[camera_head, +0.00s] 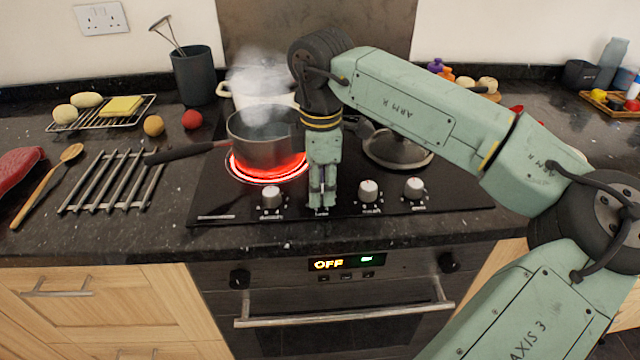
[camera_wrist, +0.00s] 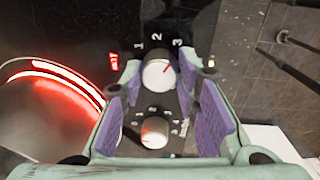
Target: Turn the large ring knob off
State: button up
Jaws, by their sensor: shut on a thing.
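The large ring knob (camera_wrist: 157,70) is a round pale knob with a red pointer line, set among printed numbers on the black hob. In the wrist view it lies between the fingertips of my gripper (camera_wrist: 168,77), its pointer slanting up and right. In the head view my gripper (camera_head: 322,202) points straight down at the hob's front edge, second place from the left in the knob row, and hides this knob. It is shut on the knob. A ring (camera_head: 240,174) glows red under a steaming dark pot (camera_head: 262,138).
Other knobs stand close on both sides: one left (camera_head: 271,196) and two right (camera_head: 370,190). The pot's dark handle (camera_head: 185,153) reaches left over a wire rack (camera_head: 112,182). A lidded pan (camera_head: 397,148) stands behind right. The oven front (camera_head: 340,295) drops below.

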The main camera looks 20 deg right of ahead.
jog(key=shift+c, duration=1.2)
